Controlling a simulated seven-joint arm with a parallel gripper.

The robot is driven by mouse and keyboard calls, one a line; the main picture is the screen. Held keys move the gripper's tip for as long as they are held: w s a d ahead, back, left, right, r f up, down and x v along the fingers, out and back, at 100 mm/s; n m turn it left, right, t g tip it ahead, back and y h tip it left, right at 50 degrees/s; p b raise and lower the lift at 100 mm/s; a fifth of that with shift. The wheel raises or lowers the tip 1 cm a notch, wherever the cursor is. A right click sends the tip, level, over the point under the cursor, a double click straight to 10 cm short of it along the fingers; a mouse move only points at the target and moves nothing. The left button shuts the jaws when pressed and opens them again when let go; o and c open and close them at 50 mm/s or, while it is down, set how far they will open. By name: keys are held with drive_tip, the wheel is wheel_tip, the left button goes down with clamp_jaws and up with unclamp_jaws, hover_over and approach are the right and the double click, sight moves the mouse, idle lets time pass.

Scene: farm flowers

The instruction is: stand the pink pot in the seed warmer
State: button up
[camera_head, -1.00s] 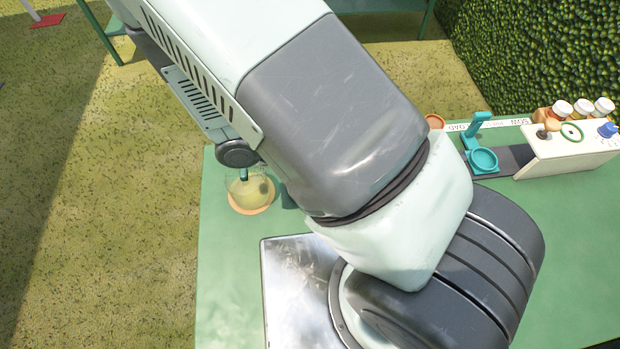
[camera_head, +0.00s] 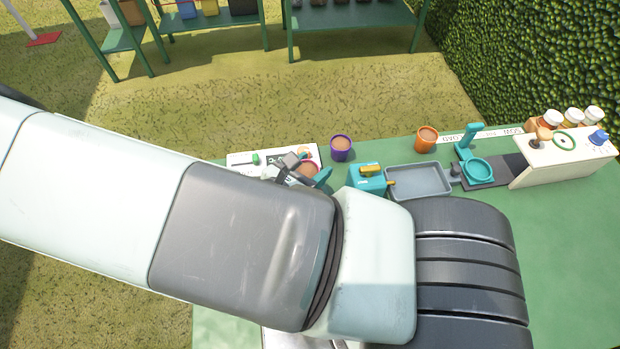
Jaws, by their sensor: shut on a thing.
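My gripper (camera_head: 308,177) is at the left rear of the green table, beyond my arm, partly hidden by it. Its teal fingertips are shut on a small pot with a reddish-pink rim and brown soil (camera_head: 308,169), which looks like the pink pot. The pot is at the right end of a white panel (camera_head: 243,158); I cannot tell whether it touches the panel. Which thing is the seed warmer is not clear to me; the white panel and the shallow grey tray (camera_head: 420,181) are both in view.
A purple pot (camera_head: 341,148) stands just right of the gripper, an orange pot (camera_head: 427,139) farther right. A teal box with a yellow handle (camera_head: 367,180) is close by. A teal ring holder (camera_head: 478,170) and a white control box (camera_head: 562,158) stand at right. My arm hides the front left.

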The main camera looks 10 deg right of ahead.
drive_tip(key=shift+f, duration=2.2)
drive_tip(key=o, duration=1.1)
drive_tip(key=shift+c, duration=0.2)
